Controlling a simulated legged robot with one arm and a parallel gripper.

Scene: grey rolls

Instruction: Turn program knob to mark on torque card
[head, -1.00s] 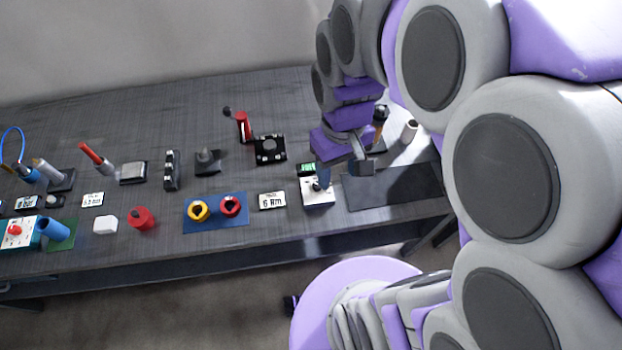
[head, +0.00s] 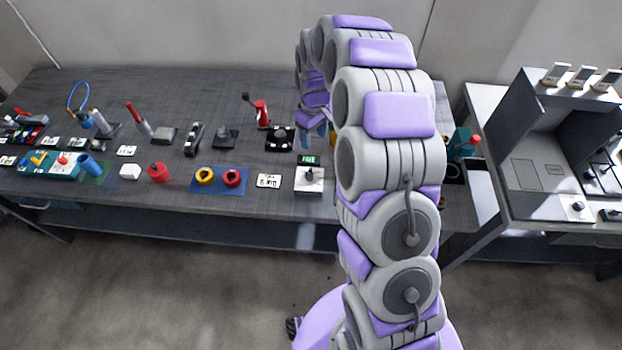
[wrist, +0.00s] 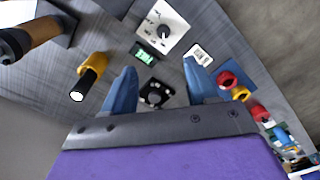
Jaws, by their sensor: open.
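The program knob (head: 310,174) is a dark knob on top of a white box near the bench's front edge, with a small green display (head: 308,159) behind it. In the wrist view the knob (wrist: 164,31) sits on a white dial face with marks around it, too small to read. The white torque card (head: 268,181) reads about "6 Nm" and lies left of the box; it also shows in the wrist view (wrist: 200,54). My gripper (wrist: 159,66) is open and empty, its blue fingers apart, above the bench and behind the knob box. My arm partly hides it in the head view.
A black block with a round top (wrist: 156,93) shows between my fingers. A yellow and black part (wrist: 92,73) lies close to one finger. Yellow and red rings on a blue mat (head: 219,187) lie left of the card. A grey booth (head: 545,150) stands at the right.

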